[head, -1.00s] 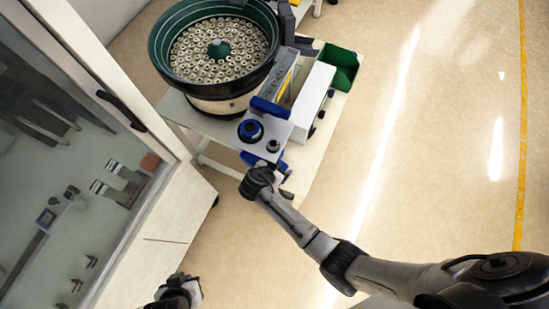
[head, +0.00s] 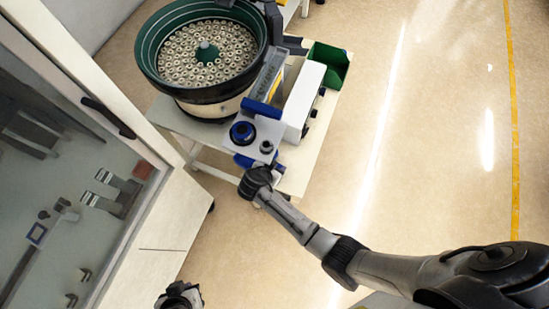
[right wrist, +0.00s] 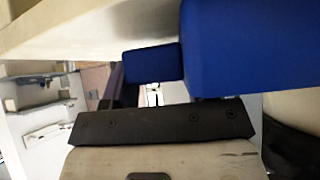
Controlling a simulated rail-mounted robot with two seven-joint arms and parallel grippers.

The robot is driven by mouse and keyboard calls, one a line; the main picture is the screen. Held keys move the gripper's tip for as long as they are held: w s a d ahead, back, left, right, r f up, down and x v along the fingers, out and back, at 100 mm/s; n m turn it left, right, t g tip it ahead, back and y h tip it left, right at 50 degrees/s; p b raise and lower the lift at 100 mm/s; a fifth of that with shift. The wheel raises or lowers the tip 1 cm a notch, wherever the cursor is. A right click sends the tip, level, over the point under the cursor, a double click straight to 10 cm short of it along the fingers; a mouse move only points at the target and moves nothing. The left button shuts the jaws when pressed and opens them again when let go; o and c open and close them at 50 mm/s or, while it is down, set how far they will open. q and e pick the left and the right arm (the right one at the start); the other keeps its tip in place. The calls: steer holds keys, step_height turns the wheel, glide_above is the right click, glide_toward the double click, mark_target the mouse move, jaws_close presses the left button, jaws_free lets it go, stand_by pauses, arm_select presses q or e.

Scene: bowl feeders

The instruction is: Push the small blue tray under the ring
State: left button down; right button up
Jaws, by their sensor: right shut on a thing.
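The small blue tray (head: 243,160) shows in the head view as a blue piece at the front end of the feeder stand. It is partly hidden by my right gripper (head: 261,176), which is shut on it. Blue surfaces (right wrist: 250,45) fill the upper right of the right wrist view, close to the gripper; its fingertips are not clear there. A blue ring (head: 233,137) with a dark centre sits on the pale plate just above the tray in the head view. My left gripper (head: 181,297) is at the bottom edge, far from the tray; its jaws cannot be made out.
A green bowl feeder (head: 150,50) full of small parts stands on the pale table (head: 298,178). A white box (head: 304,98) and a green bin (head: 329,66) stand to its right. A glass-fronted cabinet (head: 170,215) is at the left. Open floor lies right.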

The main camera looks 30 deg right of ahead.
steer(key=shift+c, duration=0.4)
steer(key=shift+a, duration=0.1)
steer(key=shift+w+a, duration=0.15)
steer(key=shift+a, duration=0.15)
steer(key=shift+w+a+b, duration=0.15)
steer(key=shift+a+b, duration=0.25)
steer(key=shift+a, duration=0.3)
steer(key=o, duration=1.1)
steer(key=shift+c, duration=0.2)
steer(key=shift+d, duration=0.1)
